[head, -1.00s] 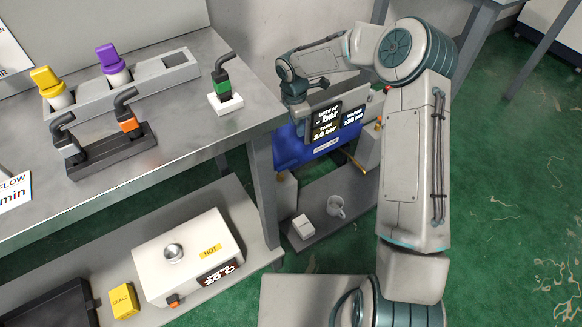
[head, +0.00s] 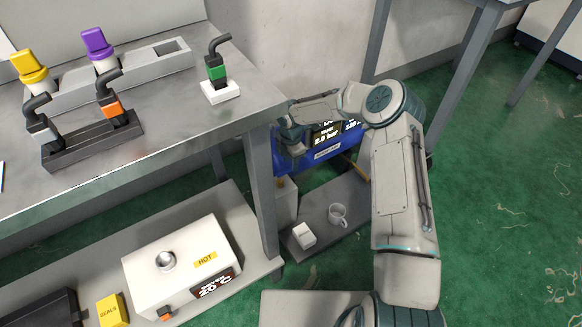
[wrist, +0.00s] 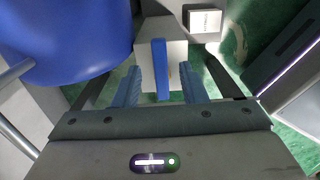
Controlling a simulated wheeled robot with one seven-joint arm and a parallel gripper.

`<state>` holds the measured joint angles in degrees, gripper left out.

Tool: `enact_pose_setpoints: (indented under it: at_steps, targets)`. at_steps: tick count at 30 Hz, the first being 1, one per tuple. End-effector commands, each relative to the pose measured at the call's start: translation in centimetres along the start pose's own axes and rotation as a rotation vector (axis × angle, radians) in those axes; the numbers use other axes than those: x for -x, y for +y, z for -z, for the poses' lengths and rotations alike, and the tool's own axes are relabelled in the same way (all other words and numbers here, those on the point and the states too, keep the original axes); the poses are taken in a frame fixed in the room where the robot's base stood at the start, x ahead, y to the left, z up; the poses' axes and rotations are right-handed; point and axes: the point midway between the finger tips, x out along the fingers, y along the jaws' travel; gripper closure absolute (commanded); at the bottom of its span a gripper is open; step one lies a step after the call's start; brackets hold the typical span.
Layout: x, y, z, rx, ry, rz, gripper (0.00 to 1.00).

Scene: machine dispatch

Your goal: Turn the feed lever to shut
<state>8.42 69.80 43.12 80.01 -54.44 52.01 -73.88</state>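In the wrist view a narrow blue bar (wrist: 160,65), seemingly the feed lever, stands upright in the picture in front of a pale grey box (wrist: 174,52). My gripper (wrist: 159,80) is open, with one blue-grey finger on each side of the bar. Gaps show between the bar and both fingers; I cannot tell how deep the bar sits between them. In the head view the blue machine (head: 325,153) with its dark display stands beyond the table's right end. My wrist covers part of it, and the lever and fingertips are hidden there.
A rounded blue body (wrist: 70,35) lies close on the left in the wrist view. A white box (head: 303,235) and mug (head: 338,214) stand on the low shelf. The table (head: 190,115) bears several small fittings. Green floor is open at the right.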

Motion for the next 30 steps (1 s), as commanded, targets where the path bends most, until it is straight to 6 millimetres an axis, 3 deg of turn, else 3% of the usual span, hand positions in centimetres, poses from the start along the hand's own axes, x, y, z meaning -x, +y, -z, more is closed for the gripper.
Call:
enact_pose_setpoints:
  at_steps: [6, 16, 20, 30]
  targets:
    - [-2.1, 0.0, 0.0, -0.001, 0.000, 0.000, 0.62]
    - [-2.3, 0.0, 0.0, -0.001, 0.000, 0.000, 0.62]
    - [-2.3, 0.0, 0.0, -0.001, 0.000, 0.000, 0.98]
    - [-2.2, -0.3, -0.8, -0.035, -0.001, -0.001, 1.00]
